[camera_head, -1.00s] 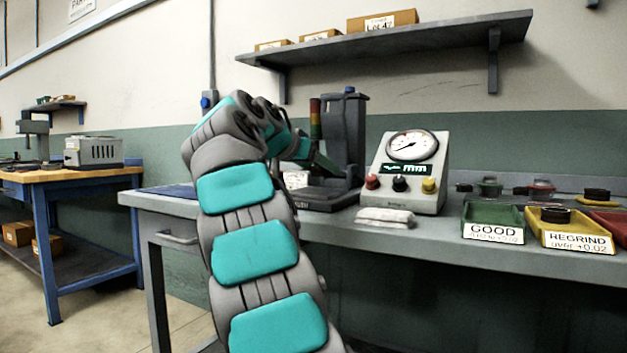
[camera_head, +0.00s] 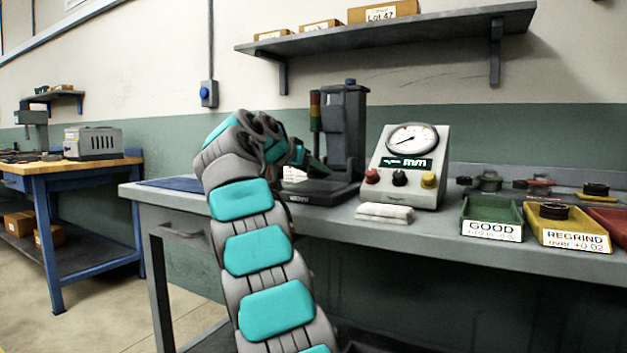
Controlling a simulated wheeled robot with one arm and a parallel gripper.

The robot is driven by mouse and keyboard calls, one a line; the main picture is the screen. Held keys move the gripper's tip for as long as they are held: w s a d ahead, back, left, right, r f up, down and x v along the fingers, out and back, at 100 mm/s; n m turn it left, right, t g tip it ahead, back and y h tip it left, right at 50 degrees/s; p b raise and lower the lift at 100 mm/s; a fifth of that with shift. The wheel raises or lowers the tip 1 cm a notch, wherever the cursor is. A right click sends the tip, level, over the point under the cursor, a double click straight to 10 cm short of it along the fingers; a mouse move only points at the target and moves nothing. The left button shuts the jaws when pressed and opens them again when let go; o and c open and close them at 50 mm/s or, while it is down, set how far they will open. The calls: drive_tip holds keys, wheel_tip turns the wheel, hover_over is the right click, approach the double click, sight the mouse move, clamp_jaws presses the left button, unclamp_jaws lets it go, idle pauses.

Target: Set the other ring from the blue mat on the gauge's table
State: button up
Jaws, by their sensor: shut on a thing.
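The gauge (camera_head: 345,125) is a dark column on a flat base (camera_head: 325,192) on the grey bench, with a readout box (camera_head: 412,165) to its right. The blue mat (camera_head: 172,184) lies at the bench's left end, partly behind my arm; no ring shows on its visible part. My arm reaches across to the gauge. My gripper (camera_head: 316,166) is at the gauge's left front, mostly hidden by my wrist. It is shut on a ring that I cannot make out. Whether it touches the gauge's table cannot be told.
A folded white cloth (camera_head: 385,213) lies before the readout box. To the right stand a green GOOD tray (camera_head: 491,231) and a yellow REGRIND tray (camera_head: 575,241) with a dark ring (camera_head: 554,210) in it. A red tray (camera_head: 612,222) is at the right edge. A shelf (camera_head: 400,31) hangs above.

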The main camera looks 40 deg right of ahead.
drive_tip(key=shift+f, duration=0.75)
drive_tip(key=shift+b, duration=0.3)
drive_tip(key=shift+f, duration=0.2)
drive_tip(key=o, duration=1.5)
drive_tip(key=shift+c, duration=0.2)
drive_tip(key=shift+r, duration=0.1)
drive_tip(key=shift+r, duration=0.15)
drive_tip(key=v, duration=1.2)
